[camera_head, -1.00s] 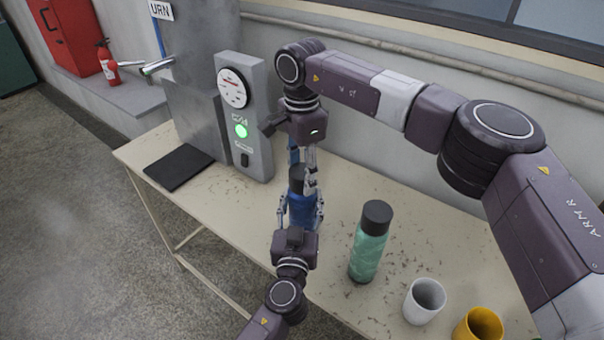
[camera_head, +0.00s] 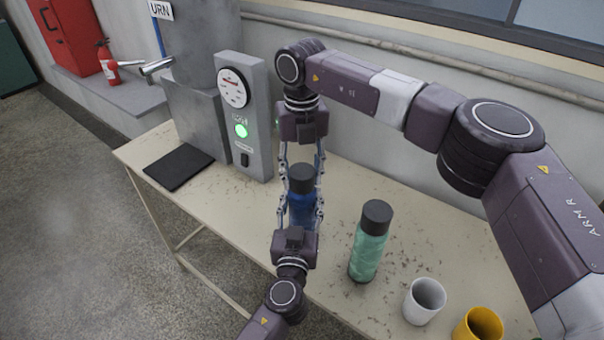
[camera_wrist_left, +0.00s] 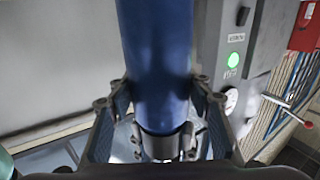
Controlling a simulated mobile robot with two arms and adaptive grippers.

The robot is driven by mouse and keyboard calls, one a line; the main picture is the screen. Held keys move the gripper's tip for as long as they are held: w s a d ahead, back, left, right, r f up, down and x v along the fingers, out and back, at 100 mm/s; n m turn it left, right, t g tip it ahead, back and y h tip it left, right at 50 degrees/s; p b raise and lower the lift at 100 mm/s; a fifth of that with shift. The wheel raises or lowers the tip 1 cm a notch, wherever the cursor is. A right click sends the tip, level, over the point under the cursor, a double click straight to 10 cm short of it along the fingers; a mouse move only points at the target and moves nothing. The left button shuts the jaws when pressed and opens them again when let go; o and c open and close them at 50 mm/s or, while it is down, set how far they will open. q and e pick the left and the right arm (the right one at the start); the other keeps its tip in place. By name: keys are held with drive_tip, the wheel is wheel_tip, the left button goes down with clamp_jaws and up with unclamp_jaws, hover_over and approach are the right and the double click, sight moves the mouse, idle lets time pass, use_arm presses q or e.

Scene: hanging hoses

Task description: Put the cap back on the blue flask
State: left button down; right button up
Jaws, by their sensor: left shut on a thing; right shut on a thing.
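The blue flask (camera_head: 301,209) stands upright over the table in the head view. My left gripper (camera_head: 301,214) is shut around its body from the near side. The dark cap (camera_head: 301,172) is at the flask's top, in line with it. My right gripper (camera_head: 302,182) reaches from the far side, with one finger on each side of the cap, shut on it. I cannot tell whether the cap is fully seated. In the left wrist view, which is upside down, the blue flask (camera_wrist_left: 158,62) runs between my left fingers, with a dark band near its lower end.
A green flask (camera_head: 369,243) with a dark cap stands right of the blue one. A white cup (camera_head: 424,301) and a yellow cup (camera_head: 478,326) stand nearer. The grey panel with gauge (camera_head: 233,87) and green light is to the left, by a black mat (camera_head: 179,167).

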drive_tip(key=m, duration=0.5)
drive_tip(key=shift+w, duration=0.15)
drive_tip(key=o, duration=1.2)
drive_tip(key=shift+r, duration=0.15)
wheel_tip(320, 180, up, 12)
drive_tip(key=shift+f, duration=0.1)
use_arm(q)
drive_tip(key=c, duration=0.9)
unclamp_jaws()
drive_tip(key=shift+c, duration=0.2)
